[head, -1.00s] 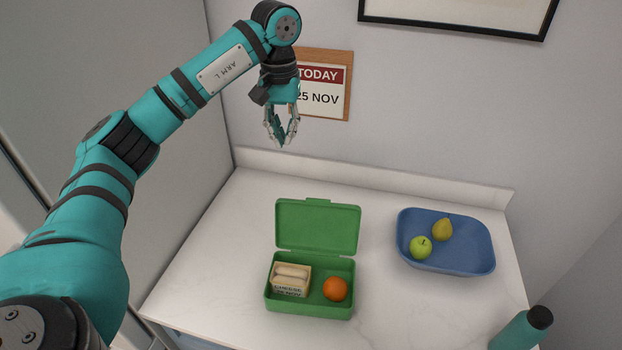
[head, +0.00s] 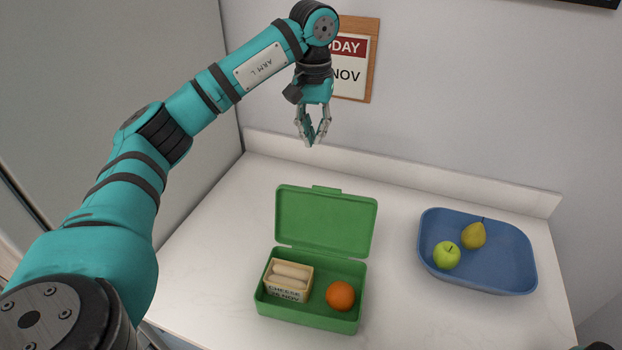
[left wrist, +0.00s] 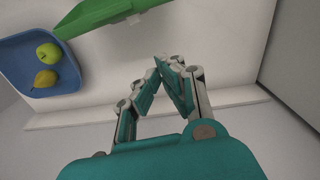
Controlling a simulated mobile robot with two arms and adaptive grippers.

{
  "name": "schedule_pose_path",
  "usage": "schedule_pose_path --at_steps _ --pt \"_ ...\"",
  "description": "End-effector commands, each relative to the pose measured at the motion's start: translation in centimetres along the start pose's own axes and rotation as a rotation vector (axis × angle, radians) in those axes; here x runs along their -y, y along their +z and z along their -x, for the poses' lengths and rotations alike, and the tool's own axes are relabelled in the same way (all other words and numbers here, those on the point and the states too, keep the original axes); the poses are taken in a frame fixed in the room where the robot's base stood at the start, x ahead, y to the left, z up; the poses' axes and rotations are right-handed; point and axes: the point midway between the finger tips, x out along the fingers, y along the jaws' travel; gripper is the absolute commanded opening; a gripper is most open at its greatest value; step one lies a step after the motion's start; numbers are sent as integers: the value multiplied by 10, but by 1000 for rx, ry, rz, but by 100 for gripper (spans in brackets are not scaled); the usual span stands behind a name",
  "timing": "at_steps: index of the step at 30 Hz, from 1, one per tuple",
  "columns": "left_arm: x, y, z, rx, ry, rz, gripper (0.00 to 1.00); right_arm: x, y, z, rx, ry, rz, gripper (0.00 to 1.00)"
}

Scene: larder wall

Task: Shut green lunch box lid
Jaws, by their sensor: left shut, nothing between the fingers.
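The green lunch box (head: 312,314) stands on the white counter with its lid (head: 326,222) raised, standing up at the back. Inside it are a packed cheese sandwich (head: 287,281) on the left and an orange (head: 340,296) on the right. My left gripper (head: 312,143) is shut and empty, above and behind the raised lid, fingers pointing down. In the left wrist view the gripper (left wrist: 170,62) shows its fingertips together, and part of the green lid (left wrist: 110,12) shows at the top. My right gripper is not in view.
A blue tray (head: 520,278) with a green apple (head: 446,255) and a pear (head: 473,234) stands right of the lunch box. A date sign (head: 352,75) hangs on the wall behind my gripper. The counter left of the box is clear.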

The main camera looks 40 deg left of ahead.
Motion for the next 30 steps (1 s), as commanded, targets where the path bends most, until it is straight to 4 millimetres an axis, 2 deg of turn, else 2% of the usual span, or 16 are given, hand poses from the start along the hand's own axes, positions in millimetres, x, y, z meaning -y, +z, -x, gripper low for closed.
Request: schedule_pose_path --at_steps 5,17,24,30 --pt "0 1 -15 3 -2 -1 0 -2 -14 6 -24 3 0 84" --pt "1 1 -97 5 -2 0 0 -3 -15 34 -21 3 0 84" --pt "0 30 -85 -1 0 -2 0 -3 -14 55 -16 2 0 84" --pt "0 38 -85 -1 0 0 0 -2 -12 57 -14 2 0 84"
